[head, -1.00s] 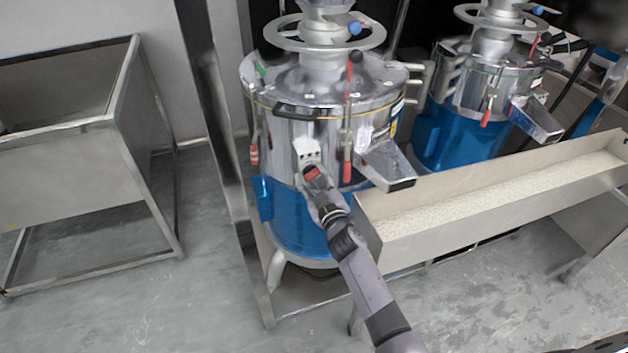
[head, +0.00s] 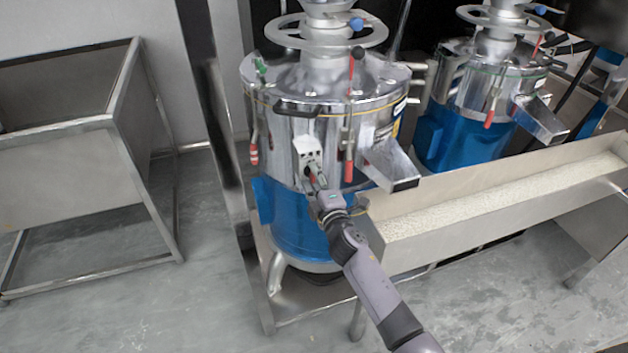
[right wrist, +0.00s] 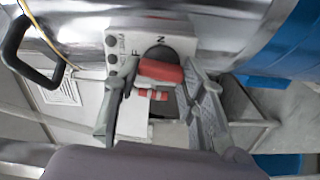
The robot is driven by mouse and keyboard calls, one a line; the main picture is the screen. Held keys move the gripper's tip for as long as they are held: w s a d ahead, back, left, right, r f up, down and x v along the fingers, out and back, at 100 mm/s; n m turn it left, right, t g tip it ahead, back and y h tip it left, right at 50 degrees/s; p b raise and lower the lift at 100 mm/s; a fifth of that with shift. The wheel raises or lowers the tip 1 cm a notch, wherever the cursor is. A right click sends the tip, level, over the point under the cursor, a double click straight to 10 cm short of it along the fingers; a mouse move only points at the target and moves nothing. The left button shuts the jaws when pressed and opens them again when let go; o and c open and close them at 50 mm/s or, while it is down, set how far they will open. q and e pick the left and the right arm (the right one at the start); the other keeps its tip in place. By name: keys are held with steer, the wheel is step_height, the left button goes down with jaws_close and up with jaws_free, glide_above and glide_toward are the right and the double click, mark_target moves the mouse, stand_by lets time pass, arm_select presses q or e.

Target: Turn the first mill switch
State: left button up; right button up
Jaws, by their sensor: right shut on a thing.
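The first mill (head: 330,130) is a shiny steel drum on a blue base in the head view. Its white switch box (head: 307,152) is on the front of the drum. In the right wrist view the box (right wrist: 122,45) shows small round buttons and a red switch knob (right wrist: 160,72) on a dark round dial. My right gripper (head: 316,180) is at the lower part of the box. In the right wrist view my right gripper (right wrist: 158,88) has a finger on each side of the red knob and is shut on it. My left gripper is not in view.
A steel trough (head: 440,238) with pale grains runs right from the mill. The mill's spout (head: 392,165) and a red-handled lever (head: 349,165) are right of the switch box. A second mill (head: 470,120) stands behind right. A steel bin (head: 60,160) is at left.

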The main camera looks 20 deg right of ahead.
steer(key=shift+f+n, duration=0.1)
steer(key=shift+n, duration=0.6)
steer(key=o, duration=1.2)
steer(key=shift+c, duration=0.2)
steer(key=s, duration=1.2)
steer(key=shift+d, duration=0.15)
